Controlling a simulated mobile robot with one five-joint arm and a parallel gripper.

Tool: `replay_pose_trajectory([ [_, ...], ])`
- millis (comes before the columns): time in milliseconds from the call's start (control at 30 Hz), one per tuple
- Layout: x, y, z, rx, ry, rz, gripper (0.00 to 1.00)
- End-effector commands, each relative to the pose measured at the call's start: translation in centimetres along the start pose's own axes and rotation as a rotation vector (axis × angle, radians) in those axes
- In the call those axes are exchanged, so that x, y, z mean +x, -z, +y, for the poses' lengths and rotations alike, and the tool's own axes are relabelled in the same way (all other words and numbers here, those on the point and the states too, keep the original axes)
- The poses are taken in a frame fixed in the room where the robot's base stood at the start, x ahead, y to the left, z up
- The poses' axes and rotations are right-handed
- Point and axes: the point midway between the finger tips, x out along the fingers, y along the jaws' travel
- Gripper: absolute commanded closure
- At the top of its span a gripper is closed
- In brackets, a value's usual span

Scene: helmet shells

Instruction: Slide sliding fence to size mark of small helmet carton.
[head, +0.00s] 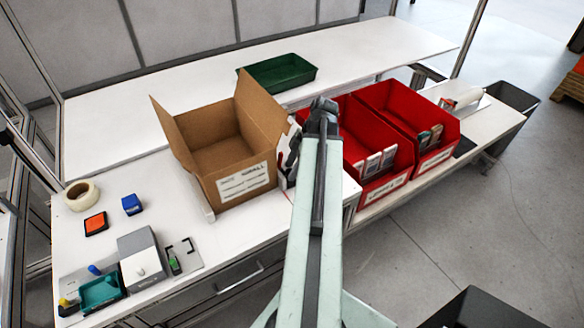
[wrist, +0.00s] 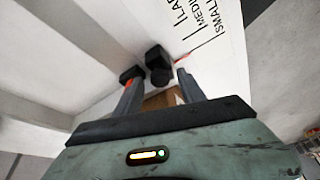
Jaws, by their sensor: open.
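In the wrist view, a black knob (wrist: 158,62) sits between the fingers of my open gripper (wrist: 158,76); contact cannot be told. A thin red pointer (wrist: 180,65) shows beside the right fingertip. A white panel (wrist: 235,60) carries black lines lettered LARGE, MEDIUM and SMALL (wrist: 226,18). The pointer lies near the end of the line closest to SMALL; exact alignment is unclear. In the head view, my gripper (head: 292,150) is at the right side of the open brown carton (head: 245,185), mostly hidden by my arm. The sliding fence itself is hard to make out there.
Two red bins (head: 405,105) with small packs stand right of my arm. A green tray (head: 280,72) lies on the rear table. A tape roll (head: 81,195), an orange pad (head: 95,223) and a grey device (head: 143,258) are at left. The rear white tabletop is largely clear.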

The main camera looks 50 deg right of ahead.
Motion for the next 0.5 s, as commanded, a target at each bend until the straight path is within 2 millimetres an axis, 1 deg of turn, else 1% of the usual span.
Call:
replay_pose_trajectory([
  [167, -2.6, 0.2, 0.0, 0.001, -0.001, 0.000, 0.53],
  [300, -5.5, 0.3, 0.1, 0.002, -0.001, 0.000, 0.53],
  [400, -7.2, 0.3, 0.0, 0.001, -0.001, 0.000, 0.53],
  [500, -7.9, 0.1, 0.0, 0.001, 0.000, 0.000, 0.53],
])
